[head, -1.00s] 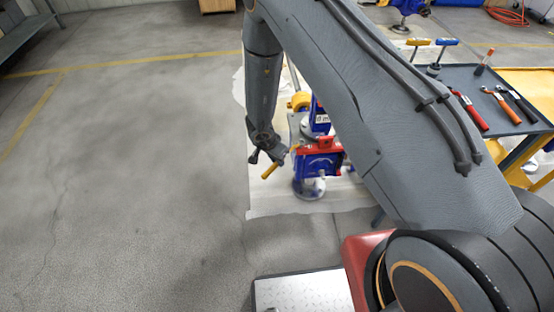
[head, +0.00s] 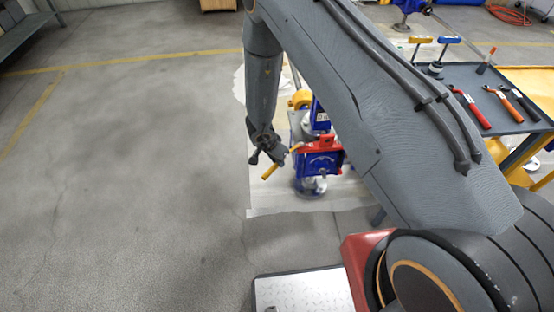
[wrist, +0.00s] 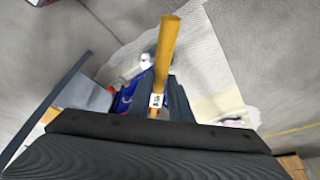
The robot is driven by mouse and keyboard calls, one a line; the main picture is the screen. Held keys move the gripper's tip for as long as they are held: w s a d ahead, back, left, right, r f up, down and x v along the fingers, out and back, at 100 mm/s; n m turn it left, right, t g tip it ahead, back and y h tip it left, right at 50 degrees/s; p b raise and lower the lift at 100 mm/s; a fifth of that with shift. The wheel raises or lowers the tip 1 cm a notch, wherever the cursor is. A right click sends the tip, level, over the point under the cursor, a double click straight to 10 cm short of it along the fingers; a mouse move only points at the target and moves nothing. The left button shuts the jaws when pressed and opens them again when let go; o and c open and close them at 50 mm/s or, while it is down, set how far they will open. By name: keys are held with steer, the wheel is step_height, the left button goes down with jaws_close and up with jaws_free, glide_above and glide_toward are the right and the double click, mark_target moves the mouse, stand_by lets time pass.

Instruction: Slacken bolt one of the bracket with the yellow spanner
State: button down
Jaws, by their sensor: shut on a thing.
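The yellow spanner (head: 269,172) is held in my gripper (head: 281,156), which is shut on it beside the bracket. In the wrist view the spanner (wrist: 167,52) points up the picture, with a small white label near the jaws (wrist: 158,98). The blue and red bracket (head: 321,162) stands on a jack just right of my gripper.
A dark-topped bench (head: 490,98) at the right carries a red-handled tool (head: 471,106), orange and black spanners, and blue and yellow T-handles. A pale sheet (head: 265,205) lies under the jacks. My arm hides part of the work area. The floor at left is clear.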

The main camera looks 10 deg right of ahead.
steer(key=shift+f, duration=0.35)
stand_by(0.5)
steer(key=s+d+n+y, duration=0.1)
steer(key=d+n+y, duration=0.1)
steer(key=d+n, duration=0.5)
steer(key=s+d+n+y+p, duration=0.1)
steer(key=d+n+y, duration=0.1)
steer(key=d+n, duration=0.6)
steer(key=shift+s+d+t, duration=0.3)
steer(key=shift+d, duration=2.25)
stand_by(1.4)
stand_by(0.4)
steer(key=shift+s+a+m, duration=0.2)
steer(key=shift+a+m, duration=0.1)
steer(key=shift+a, duration=0.1)
